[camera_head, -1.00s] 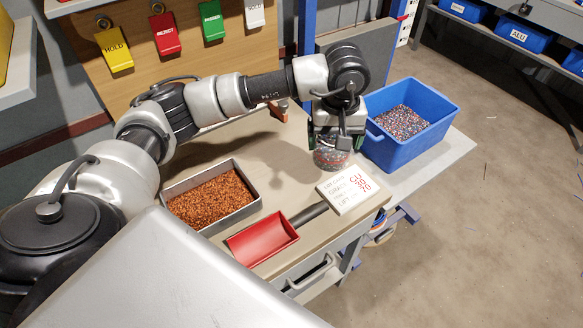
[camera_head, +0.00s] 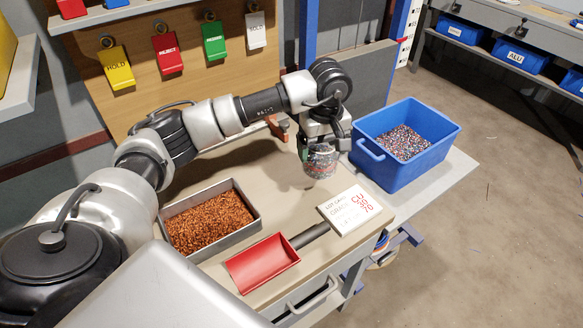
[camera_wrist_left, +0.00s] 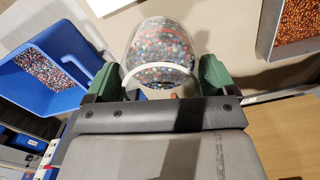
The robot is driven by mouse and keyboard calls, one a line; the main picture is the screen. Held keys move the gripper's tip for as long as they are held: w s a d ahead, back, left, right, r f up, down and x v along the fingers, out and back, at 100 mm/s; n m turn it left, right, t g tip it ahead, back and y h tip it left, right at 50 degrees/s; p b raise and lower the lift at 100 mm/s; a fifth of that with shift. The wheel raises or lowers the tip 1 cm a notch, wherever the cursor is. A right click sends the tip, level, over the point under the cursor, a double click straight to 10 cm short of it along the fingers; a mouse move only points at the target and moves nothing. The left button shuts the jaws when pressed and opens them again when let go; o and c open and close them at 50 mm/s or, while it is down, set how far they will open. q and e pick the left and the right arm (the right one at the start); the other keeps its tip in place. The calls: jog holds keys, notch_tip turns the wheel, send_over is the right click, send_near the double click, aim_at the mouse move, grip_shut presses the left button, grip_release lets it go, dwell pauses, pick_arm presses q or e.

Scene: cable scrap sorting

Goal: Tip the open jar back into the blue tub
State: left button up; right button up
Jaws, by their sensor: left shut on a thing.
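A clear open jar (camera_head: 321,162) holds mixed coloured granules. My left gripper (camera_head: 323,148) is shut on it, and the jar is close to upright above the bench, left of the blue tub. In the left wrist view the jar (camera_wrist_left: 160,52) sits between the green finger pads of the gripper (camera_wrist_left: 158,78). The blue tub (camera_head: 392,172) stands at the bench's right end with similar granules inside. It also shows at the left of the left wrist view (camera_wrist_left: 58,104). My right gripper is not in view.
A metal tray (camera_head: 214,252) of copper granules, a red scoop (camera_head: 262,263) with a dark handle, and a white lot card (camera_head: 350,209) lie on the bench (camera_head: 290,218). Coloured tags, including a green one (camera_head: 214,40), hang on the back board.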

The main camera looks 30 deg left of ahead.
pick_arm(q)
jog(key=shift+s+a+f, duration=0.3)
jog(key=shift+a+f, duration=0.9)
jog(key=shift+f, duration=0.2)
jog(key=shift+s+a+f, duration=0.3)
jog(key=shift+a+f, duration=0.85)
jog(key=shift+f, duration=0.25)
jog(key=shift+s+a+f, duration=0.3)
jog(key=shift+a+f, duration=0.9)
jog(key=shift+f, duration=0.2)
jog(key=o, duration=0.8)
jog(key=shift+r+p, duration=0.1)
jog(key=shift+p, duration=0.2)
jog(key=shift+r+p, duration=0.1)
jog(key=shift+p, duration=0.2)
jog(key=r, duration=0.7)
jog(key=r+b, duration=0.1)
jog(key=r, duration=0.2)
jog(key=shift+a+r, duration=0.25)
jog(key=shift+r, duration=0.05)
